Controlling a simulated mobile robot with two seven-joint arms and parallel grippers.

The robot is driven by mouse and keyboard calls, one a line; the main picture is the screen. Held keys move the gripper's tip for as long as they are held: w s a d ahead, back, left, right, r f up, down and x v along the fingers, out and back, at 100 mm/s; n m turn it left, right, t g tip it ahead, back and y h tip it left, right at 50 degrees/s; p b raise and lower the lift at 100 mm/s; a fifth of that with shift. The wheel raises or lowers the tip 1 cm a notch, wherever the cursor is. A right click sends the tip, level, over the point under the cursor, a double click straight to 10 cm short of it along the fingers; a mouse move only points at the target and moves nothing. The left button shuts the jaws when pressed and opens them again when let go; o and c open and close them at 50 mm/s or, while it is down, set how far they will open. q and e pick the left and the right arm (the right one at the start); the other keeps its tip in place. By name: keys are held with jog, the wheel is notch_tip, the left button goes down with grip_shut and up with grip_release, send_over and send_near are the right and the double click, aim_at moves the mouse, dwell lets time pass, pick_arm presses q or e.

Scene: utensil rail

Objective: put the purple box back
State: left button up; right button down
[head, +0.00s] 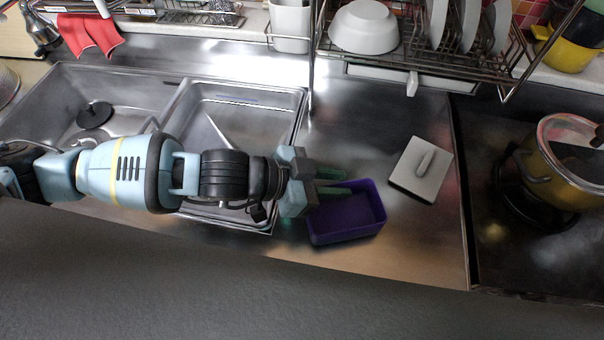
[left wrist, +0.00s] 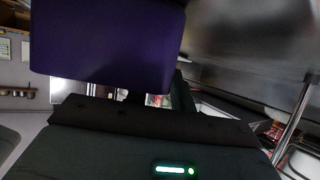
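The purple box (head: 347,225) is an open-topped rectangular tray on the steel counter, right of the sink. I cannot tell whether it rests fully on the counter. My left gripper (head: 338,181) reaches in from the left at the box's far left corner. Its two greenish fingers are apart with a gap between them. The nearer finger overlaps the far rim and the other is beyond it. In the left wrist view the box (left wrist: 105,45) fills the upper left, very close, and hides part of the fingers. My right gripper is in neither view.
A white square lid-like piece with a handle (head: 423,168) lies to the right. A yellow pot (head: 560,180) stands on the hob further right. A dish rack (head: 455,60) with a white bowl (head: 364,27) stands behind. The sink (head: 240,110) is left. Counter between box and rack is clear.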

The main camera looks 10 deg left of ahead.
pick_arm(q)
jog(key=shift+a+r, duration=0.1)
jog(key=shift+r, duration=0.15)
jog(key=v, duration=1.1)
jog(key=shift+s+a+b, duration=0.2)
jog(key=shift+a+b, duration=0.15)
